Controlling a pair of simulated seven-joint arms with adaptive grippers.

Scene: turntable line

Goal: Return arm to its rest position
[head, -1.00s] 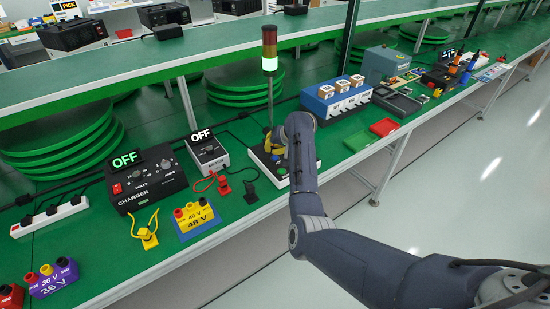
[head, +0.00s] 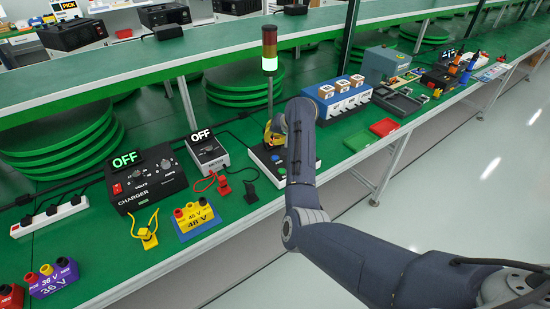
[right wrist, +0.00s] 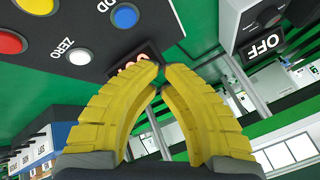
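My right gripper (head: 270,136) has yellow fingers and hangs over the control box (head: 259,158), by the stack light's pole. My own arm hides part of the gripper and of the box in the head view. In the right wrist view the two yellow fingers of the gripper (right wrist: 161,70) come together at the tips, with nothing seen between them. The control box (right wrist: 95,48) shows there beyond the fingers, with red, yellow, blue and white buttons. My left gripper is not in view.
Red (head: 384,127) and green (head: 360,141) trays lie to the right. The floor (head: 470,190) is clear.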

